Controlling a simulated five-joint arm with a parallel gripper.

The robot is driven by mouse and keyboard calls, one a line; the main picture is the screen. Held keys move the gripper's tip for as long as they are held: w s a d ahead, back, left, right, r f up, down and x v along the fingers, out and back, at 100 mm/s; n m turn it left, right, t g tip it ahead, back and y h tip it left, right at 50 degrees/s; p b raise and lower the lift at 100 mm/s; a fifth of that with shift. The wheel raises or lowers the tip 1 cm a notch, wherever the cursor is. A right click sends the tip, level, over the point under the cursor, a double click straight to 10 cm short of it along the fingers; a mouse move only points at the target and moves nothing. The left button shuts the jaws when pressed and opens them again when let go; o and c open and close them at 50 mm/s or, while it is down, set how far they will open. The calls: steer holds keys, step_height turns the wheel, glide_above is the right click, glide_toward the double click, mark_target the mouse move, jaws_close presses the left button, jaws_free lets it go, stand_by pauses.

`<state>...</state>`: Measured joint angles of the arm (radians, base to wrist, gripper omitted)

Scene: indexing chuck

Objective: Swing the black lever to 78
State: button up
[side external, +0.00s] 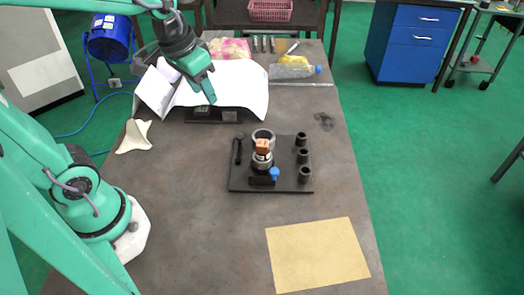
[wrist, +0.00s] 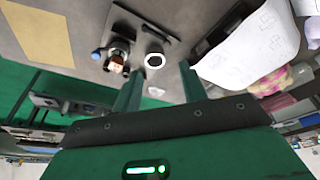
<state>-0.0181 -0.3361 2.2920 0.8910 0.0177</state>
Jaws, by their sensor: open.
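A slim black bar with a rounded end, seemingly the black lever (side external: 238,150), is at the left of a dark base plate (side external: 285,186). In the wrist view a dark bar (wrist: 160,33) lies near the plate's edge. Beside it stands a round metal chuck (side external: 262,162) with a copper-coloured block (side external: 262,146) on top, also in the wrist view (wrist: 116,64). A blue knob (side external: 274,173) sits at its front. No scale numbers are legible. My gripper (side external: 211,98) is up and left of the plate, open and empty, its fingers apart in the wrist view (wrist: 160,70).
A metal ring (side external: 263,134) stands behind the chuck. Three black posts (side external: 303,156) line the plate's right side. The table front left of the yellow sheet is clear.

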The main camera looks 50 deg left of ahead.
steer(key=w+f+g, duration=0.2)
steer(key=w+f, duration=0.3)
steer(key=w, duration=0.1)
steer(key=g, duration=0.1)
glide_above(240, 136)
step_height(240, 136, down, 7)
steer(key=shift+r, duration=0.2)
steer(key=shift+f, duration=0.1)
steer(key=shift+f, duration=3.8)
steer(key=shift+c, duration=0.3)
jaws_close()
